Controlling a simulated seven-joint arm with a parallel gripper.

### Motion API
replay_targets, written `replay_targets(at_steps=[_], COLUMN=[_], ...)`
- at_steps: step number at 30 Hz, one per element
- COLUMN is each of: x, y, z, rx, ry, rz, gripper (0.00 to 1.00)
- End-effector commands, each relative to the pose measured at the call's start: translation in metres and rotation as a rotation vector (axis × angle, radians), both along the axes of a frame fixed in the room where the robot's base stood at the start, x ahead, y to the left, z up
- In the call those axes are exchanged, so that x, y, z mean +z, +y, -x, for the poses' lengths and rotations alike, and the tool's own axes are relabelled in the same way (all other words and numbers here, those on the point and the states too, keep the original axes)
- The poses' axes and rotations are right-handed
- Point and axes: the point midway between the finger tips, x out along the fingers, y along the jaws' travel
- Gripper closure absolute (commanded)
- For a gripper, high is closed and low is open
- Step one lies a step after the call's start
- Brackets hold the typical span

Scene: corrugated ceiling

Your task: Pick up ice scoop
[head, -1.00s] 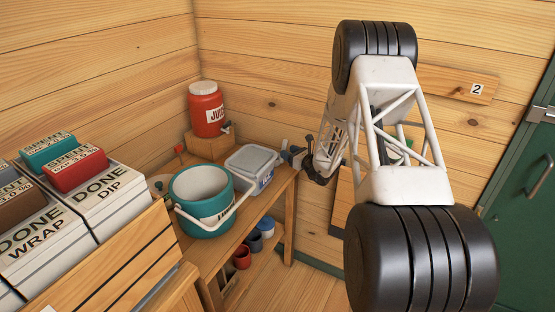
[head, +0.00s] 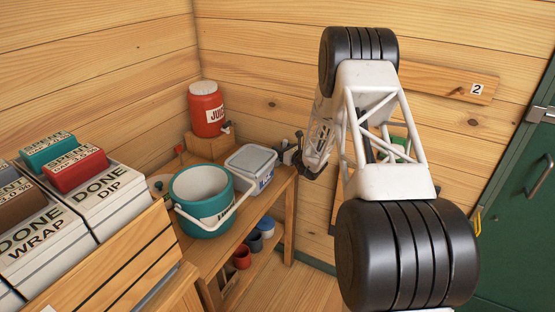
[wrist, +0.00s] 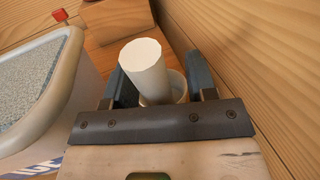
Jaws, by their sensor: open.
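In the wrist view a white cylinder (wrist: 146,72) stands up, slightly tilted, from a pale round cup-like rim (wrist: 178,88). It looks like the ice scoop's handle in a holder; no scoop bowl shows. My gripper (wrist: 157,66) is open, with one dark finger on each side of the cylinder. A gap shows at the right finger; I cannot tell whether the left finger touches. In the head view my gripper (head: 292,148) is at the bench's far right end, just right of the ice tub (head: 252,160), and the scoop cannot be made out.
The ice tub's wall (wrist: 66,105) is close on the left in the wrist view. The wooden wall (wrist: 235,70) is close on the right. A teal bucket (head: 202,200) and a red juice cooler (head: 207,110) stand on the bench. Cups sit on the shelf below.

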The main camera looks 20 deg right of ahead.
Motion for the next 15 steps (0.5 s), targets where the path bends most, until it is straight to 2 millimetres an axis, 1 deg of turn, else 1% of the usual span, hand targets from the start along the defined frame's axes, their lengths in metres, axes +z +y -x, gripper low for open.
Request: replay_targets(at_steps=[12, 14, 15], x=[-0.0002, -0.0001, -0.0002], y=[0.0, 0.0, 0.0], z=[0.0004, 0.0004, 0.0004], rx=[0.0, 0.0, 0.0], ry=[0.0, 0.0, 0.0], rz=[0.0, 0.0, 0.0], gripper=[0.48, 0.57, 0.64])
